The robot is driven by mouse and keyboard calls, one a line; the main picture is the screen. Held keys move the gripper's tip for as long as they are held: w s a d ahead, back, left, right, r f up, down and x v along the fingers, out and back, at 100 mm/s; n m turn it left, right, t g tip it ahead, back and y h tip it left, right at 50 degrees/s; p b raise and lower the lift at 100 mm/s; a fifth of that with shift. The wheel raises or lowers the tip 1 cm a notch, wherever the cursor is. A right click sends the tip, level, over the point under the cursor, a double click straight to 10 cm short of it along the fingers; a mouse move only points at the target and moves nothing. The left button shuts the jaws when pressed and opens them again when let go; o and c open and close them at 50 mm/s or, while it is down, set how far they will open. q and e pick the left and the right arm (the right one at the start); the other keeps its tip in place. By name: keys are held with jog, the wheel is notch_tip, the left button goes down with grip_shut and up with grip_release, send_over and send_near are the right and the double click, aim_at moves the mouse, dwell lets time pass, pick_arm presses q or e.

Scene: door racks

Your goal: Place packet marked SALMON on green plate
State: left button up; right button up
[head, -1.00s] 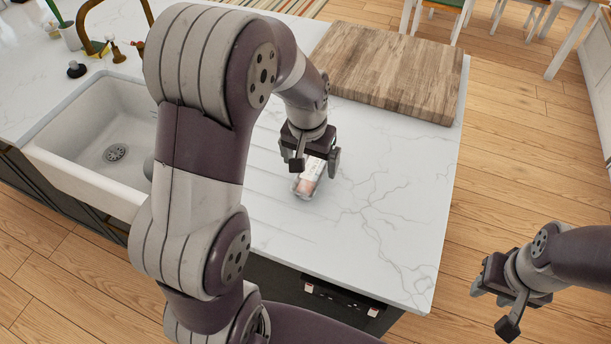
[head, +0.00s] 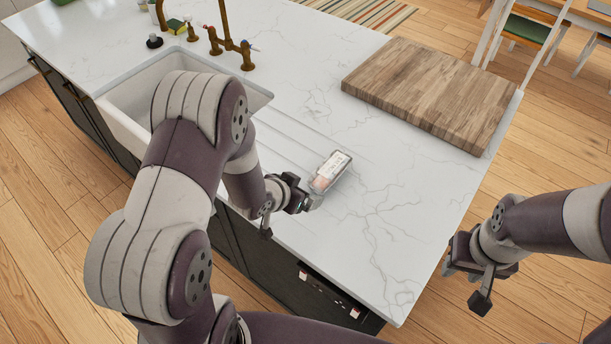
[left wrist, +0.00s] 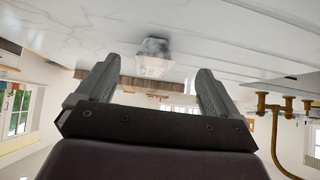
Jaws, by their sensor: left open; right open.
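A clear packet (head: 330,172) with a white label and pinkish contents lies on the white marble counter. Its label is too small to read. My left gripper (head: 308,200) is low at the counter's front edge, just left of and nearer than the packet. In the left wrist view its two open fingers (left wrist: 152,92) point toward the packet (left wrist: 154,58), which lies ahead, apart from them. My right gripper (head: 468,277) is open and empty, off the right side of the counter over the floor. I see no green plate in these frames.
A wooden cutting board (head: 430,95) lies on the right part of the counter. A white sink (head: 130,105) and brass taps (head: 232,48) are at the left. The marble (head: 400,215) around the packet is clear. Chairs (head: 528,40) stand beyond the counter.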

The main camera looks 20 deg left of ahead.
aim_at(330, 169)
pick_arm(q)
jog(key=shift+t+h, duration=0.6)
jog(key=shift+t, duration=0.3)
jog(key=w+d+f+p, duration=0.1)
jog(key=w, duration=0.3)
jog(key=w+d+f+p, duration=0.1)
jog(key=w+d+f, duration=0.1)
jog(key=w, duration=0.2)
jog(key=w+d+f, duration=0.1)
jog(key=w, duration=0.3)
jog(key=shift+d+f+p, duration=0.25)
jog(key=shift+d+p, duration=0.15)
jog(key=shift+f, duration=0.1)
jog(key=c, duration=1.2)
jog(key=shift+c, duration=0.7)
